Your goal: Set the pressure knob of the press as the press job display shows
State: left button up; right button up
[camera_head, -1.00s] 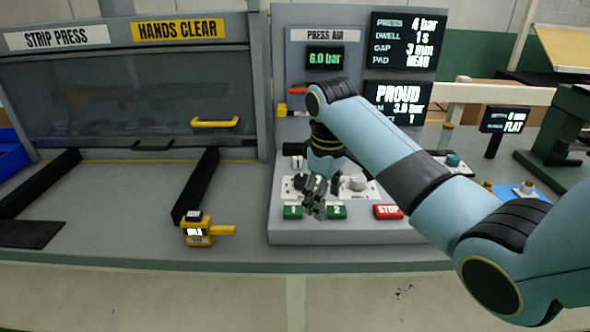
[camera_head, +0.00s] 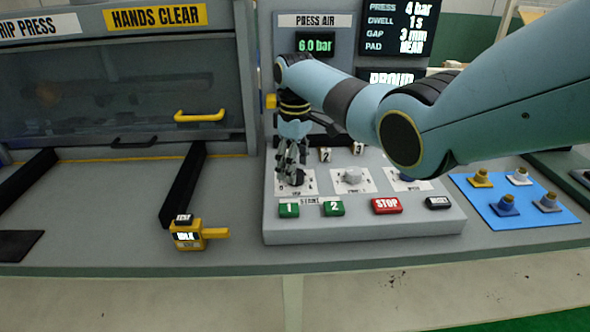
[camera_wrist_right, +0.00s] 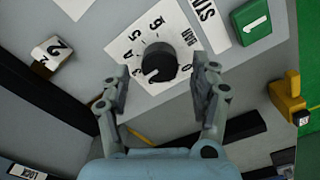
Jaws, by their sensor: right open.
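The black pressure knob (camera_wrist_right: 156,62) sits on a white dial plate marked BAR with numerals around it. Its white pointer mark faces the lower left in the right wrist view; my finger hides part of the scale there. My right gripper (camera_wrist_right: 161,70) is open, its fingers on either side of the knob, with gaps visible. In the head view my right gripper (camera_head: 292,172) points down over the panel's leftmost dial and mostly covers the knob. The press job display (camera_head: 399,26) reads PRESS 4 bar, DWELL 1 s, GAP 3 mm. My left gripper is out of view.
A grey knob (camera_head: 352,176) stands right of the pressure knob. Green buttons 1 (camera_head: 289,210) and 2 (camera_head: 334,208) and a red STOP button (camera_head: 387,205) line the panel's front. The PRESS AIR display (camera_head: 316,44) reads 6.0 bar. A yellow device (camera_head: 187,235) lies at left.

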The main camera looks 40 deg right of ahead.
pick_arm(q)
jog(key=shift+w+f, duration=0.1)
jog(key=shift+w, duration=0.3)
pick_arm(e)
jog(key=shift+f, duration=0.85)
jog(key=c, duration=1.2)
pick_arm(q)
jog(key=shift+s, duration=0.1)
pick_arm(e)
jog(key=m+p, duration=0.2)
jog(key=m, duration=0.1)
jog(key=shift+r+m, duration=0.1)
jog(key=shift+m, duration=0.2)
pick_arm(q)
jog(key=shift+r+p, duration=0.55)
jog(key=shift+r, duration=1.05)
pick_arm(e)
jog(key=shift+m, duration=2)
